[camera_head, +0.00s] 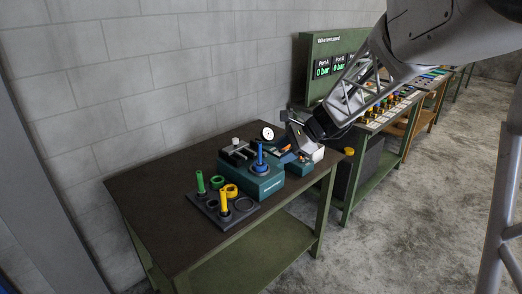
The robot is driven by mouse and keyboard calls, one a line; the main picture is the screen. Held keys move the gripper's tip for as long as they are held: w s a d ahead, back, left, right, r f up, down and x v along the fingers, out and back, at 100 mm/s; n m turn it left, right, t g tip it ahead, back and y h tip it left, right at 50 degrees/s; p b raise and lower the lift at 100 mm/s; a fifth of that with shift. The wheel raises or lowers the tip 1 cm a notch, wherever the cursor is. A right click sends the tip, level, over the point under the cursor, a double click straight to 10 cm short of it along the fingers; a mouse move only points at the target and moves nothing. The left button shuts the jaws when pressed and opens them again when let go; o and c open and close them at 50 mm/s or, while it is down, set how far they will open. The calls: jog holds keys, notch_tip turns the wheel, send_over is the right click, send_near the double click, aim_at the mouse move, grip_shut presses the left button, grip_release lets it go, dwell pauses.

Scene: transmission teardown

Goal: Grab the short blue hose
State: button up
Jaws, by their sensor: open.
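A blue upright rod-like piece (260,154) stands on a teal block (263,183) on the dark table (165,215). It is the clearest blue thing in view, but it is too small to tell whether it is the short blue hose. My gripper (296,138) is open at the right end of this table, to the right of the blue piece and apart from it. My gripper partly hides the small parts below and behind it, and whether anything lies between its fingers is unclear.
A dark tray (240,214) holds a green peg (200,182), a yellow peg (223,202) and rings. A round gauge (267,133) is behind the teal block. A green valve test stand (335,62) is beyond. The table's left part is clear.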

aim_at(260, 157)
jog(key=w+a+f+m+t+y, duration=0.1)
jog(key=w+f+m+y, duration=0.1)
jog(key=w, duration=0.7)
jog(key=w+a+f+m+t+y, duration=0.1)
jog(key=w+f+m, duration=0.4)
jog(key=w, duration=0.5)
notch_tip(260, 157, down, 2)
jog(key=shift+a+f+y, duration=0.1)
jog(key=shift+a+y, duration=0.2)
jog(key=shift+y, duration=0.1)
jog(key=shift+x, duration=1.3)
jog(key=shift+a, duration=0.1)
jog(key=shift+f+x, duration=0.1)
jog(key=shift+x, duration=1.15)
jog(key=shift+f+x, duration=0.15)
jog(key=shift+x, duration=1.1)
jog(key=shift+c, duration=0.5)
grip_shut()
